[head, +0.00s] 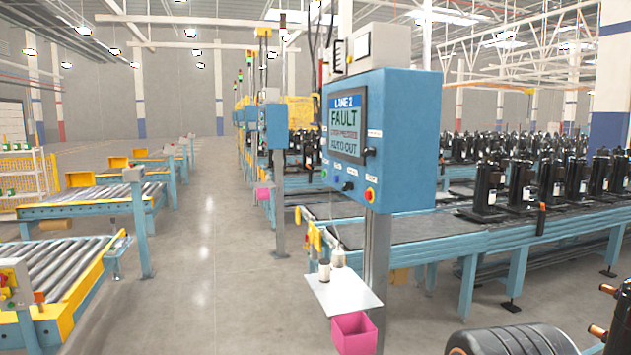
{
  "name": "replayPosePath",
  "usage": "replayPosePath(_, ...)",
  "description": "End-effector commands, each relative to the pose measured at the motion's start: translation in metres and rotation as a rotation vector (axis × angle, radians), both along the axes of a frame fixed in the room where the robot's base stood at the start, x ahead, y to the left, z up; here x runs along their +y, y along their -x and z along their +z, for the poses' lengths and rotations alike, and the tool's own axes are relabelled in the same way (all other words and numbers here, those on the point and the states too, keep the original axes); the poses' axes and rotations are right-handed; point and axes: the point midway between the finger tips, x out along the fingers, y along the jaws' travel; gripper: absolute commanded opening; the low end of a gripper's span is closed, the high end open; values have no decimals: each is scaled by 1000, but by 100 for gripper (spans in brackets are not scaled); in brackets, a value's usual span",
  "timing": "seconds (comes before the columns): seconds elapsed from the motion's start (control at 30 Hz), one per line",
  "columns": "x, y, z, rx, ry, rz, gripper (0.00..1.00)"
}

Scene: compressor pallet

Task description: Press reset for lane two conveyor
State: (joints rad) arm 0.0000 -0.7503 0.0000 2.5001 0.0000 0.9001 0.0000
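The lane two control box (405,140) is a blue cabinet on a grey post, right of the picture's middle. Its screen (346,125) reads "LANE 2", "FAULT" and a line like "AUTO OUT"; the red line between is too small to read. My gripper is not in view.
A small white shelf (345,292) with bottles and a pink bin (354,334) sticks out below the box. The lane conveyor (440,235) carries black compressors at right. Dark cylindrical parts (520,340) fill the bottom right corner. Roller conveyors (60,265) stand left; the aisle floor (215,270) is clear.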

Motion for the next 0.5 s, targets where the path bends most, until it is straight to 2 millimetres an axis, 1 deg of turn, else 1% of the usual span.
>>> replayPosePath(0.03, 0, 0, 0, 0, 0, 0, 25)
replayPosePath(0.27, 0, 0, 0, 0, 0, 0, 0)
replayPosePath(0.5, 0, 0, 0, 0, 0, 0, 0)
